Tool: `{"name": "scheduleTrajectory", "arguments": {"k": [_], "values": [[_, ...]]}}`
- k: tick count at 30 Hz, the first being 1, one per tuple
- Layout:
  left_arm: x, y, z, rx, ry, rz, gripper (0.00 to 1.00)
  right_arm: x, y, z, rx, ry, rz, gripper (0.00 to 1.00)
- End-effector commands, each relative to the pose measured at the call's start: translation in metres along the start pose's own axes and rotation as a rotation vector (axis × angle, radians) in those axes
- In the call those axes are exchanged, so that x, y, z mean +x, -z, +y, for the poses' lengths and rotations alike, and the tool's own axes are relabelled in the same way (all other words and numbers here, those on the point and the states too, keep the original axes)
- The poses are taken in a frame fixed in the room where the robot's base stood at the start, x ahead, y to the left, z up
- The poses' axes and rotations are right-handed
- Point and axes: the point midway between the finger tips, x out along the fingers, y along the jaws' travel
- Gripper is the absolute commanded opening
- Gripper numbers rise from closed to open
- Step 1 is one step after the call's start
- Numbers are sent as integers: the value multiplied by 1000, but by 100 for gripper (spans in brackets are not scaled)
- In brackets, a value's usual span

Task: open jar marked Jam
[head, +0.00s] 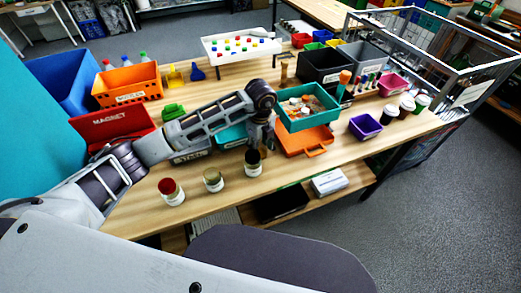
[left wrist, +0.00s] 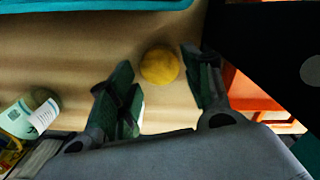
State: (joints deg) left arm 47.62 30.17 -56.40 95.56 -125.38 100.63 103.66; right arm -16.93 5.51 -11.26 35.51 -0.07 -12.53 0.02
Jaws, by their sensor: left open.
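Three small jars with pale labels stand in a row near the table's front edge: a red-topped jar (head: 172,194), an olive-topped jar (head: 213,181) and a dark-topped jar (head: 253,165). Their labels are too small to read, so I cannot tell which is marked Jam. My left gripper (head: 262,138) points down just behind the dark-topped jar and is open. In the left wrist view, a round yellow top (left wrist: 160,65) lies between the finger lines of the left gripper (left wrist: 157,85), with gaps on both sides. A labelled jar (left wrist: 28,118) shows at left there. My right gripper is out of view.
A teal bin of small parts (head: 307,107) and an orange case (head: 303,141) are right of the gripper. A red MAGNET bin (head: 112,125) is behind my left arm. A purple bin (head: 365,127) and cups stand at right. Bare wood surrounds the jars.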

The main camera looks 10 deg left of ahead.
Motion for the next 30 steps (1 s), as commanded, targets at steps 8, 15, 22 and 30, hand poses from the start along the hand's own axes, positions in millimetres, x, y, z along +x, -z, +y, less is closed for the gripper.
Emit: {"name": "scheduleTrajectory", "arguments": {"k": [8, 15, 22, 30], "values": [[-41, -1, -1, -1, 2, -1, 50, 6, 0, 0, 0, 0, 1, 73], [-75, 0, 0, 0, 2, 0, 50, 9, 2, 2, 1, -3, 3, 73], [-94, 0, 0, 0, 0, 1, 50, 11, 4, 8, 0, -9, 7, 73], [-98, 0, 0, 0, -1, 1, 50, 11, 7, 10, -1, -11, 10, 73]]}}
